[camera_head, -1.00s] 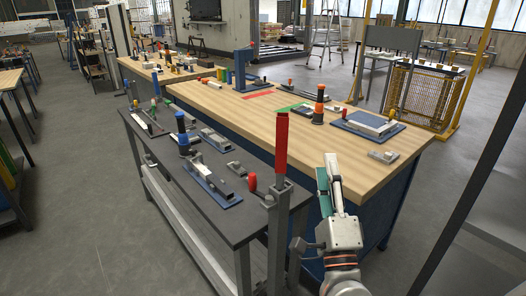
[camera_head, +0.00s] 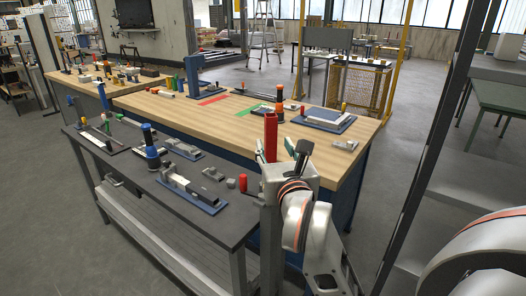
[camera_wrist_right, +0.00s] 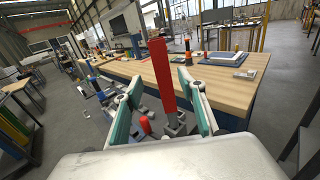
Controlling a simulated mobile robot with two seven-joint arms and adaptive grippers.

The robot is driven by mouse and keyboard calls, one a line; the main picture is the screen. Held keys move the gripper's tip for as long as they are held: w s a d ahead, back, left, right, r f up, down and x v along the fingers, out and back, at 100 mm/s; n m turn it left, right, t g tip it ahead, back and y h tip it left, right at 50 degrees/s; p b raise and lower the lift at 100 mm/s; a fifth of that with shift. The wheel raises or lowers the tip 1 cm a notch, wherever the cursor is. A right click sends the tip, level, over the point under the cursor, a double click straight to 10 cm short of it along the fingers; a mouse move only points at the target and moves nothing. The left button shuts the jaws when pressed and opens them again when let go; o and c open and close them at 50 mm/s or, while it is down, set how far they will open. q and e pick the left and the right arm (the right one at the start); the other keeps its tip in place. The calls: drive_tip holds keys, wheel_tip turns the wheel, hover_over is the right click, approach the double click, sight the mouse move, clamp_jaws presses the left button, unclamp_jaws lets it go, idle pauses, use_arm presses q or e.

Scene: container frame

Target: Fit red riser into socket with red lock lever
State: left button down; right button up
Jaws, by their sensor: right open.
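The red riser (camera_head: 271,137) stands upright at the front corner of the dark bench, and its lower end meets a grey upright post (camera_head: 268,225). A red lever knob (camera_head: 243,183) shows left of the post; it also shows in the right wrist view (camera_wrist_right: 145,125). My right gripper (camera_head: 285,150) is at the riser. In the right wrist view the riser (camera_wrist_right: 161,75) stands between the two open, teal-padded fingers of the gripper (camera_wrist_right: 159,85), with gaps on both sides. How the riser's foot sits in the post is partly hidden. My left gripper is not in view.
The dark bench (camera_head: 130,165) carries a blue-based fixture (camera_head: 205,205) and several other parts. A wooden-topped bench (camera_head: 225,120) with fixtures stands behind it. A tall dark frame post (camera_head: 430,150) rises on the right.

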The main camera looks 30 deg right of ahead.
sight(272, 136)
drive_tip(key=shift+b+x, duration=0.8)
drive_tip(key=shift+x, duration=0.5)
drive_tip(key=shift+w+d, duration=0.25)
drive_tip(key=shift+d, duration=0.05)
drive_tip(key=x, duration=0.4)
drive_tip(key=shift+w+d+p, duration=0.15)
drive_tip(key=shift+p, duration=0.25)
clamp_jaws()
